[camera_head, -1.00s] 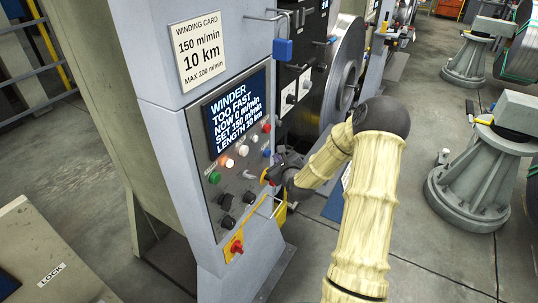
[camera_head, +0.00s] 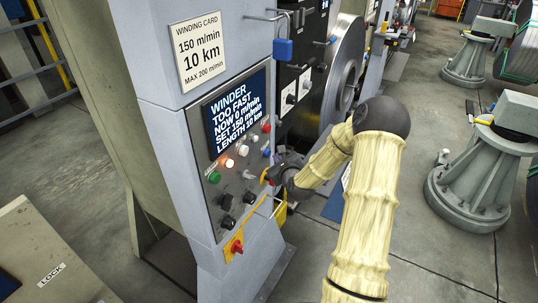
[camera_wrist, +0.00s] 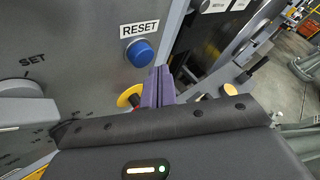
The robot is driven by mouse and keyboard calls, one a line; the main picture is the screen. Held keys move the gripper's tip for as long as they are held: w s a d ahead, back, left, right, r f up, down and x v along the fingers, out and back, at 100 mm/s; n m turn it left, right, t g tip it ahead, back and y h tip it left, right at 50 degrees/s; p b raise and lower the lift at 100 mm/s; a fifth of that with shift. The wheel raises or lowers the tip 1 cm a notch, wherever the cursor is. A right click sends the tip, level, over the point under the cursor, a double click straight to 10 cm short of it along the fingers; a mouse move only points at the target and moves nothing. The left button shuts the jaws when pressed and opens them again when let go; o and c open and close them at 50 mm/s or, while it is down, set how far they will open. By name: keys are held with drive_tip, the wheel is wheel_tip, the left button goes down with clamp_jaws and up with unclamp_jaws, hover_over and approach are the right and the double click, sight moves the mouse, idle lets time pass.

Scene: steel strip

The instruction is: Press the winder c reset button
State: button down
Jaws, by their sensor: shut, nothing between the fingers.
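The blue round reset button (camera_wrist: 139,53) sits under a RESET label (camera_wrist: 139,28) on the grey panel in the wrist view. My gripper (camera_wrist: 159,78) is shut and empty, its purple fingertips just below and right of the button; I cannot tell whether they touch it. In the head view the blue button (camera_head: 267,152) is on the right side of the control panel (camera_head: 214,206), and my gripper is mostly hidden behind my arm and wrist. The panel's screen (camera_head: 236,109) reads WINDER TOO FAST, NOW 0 m/min, SET 150 m/min, LENGTH 10 km.
A SET knob (camera_wrist: 22,88) is at left. Other lamps, knobs and a red-yellow switch (camera_head: 235,246) share the panel. A large steel reel (camera_head: 346,70) stands behind.

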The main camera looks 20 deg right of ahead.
drive_tip(key=shift+w+a, duration=0.1)
drive_tip(key=shift+w, duration=0.05)
idle(0.6)
drive_tip(key=shift+w+a, duration=0.15)
drive_tip(key=shift+w, duration=0.05)
drive_tip(key=shift+w+a, duration=0.45)
drive_tip(key=shift+w, duration=0.05)
idle(1.4)
drive_tip(key=shift+s+d, duration=0.65)
drive_tip(key=shift+s, duration=0.2)
drive_tip(key=s+d, duration=0.1)
drive_tip(key=s, duration=0.1)
drive_tip(key=s+d, duration=0.2)
idle(0.5)
idle(0.6)
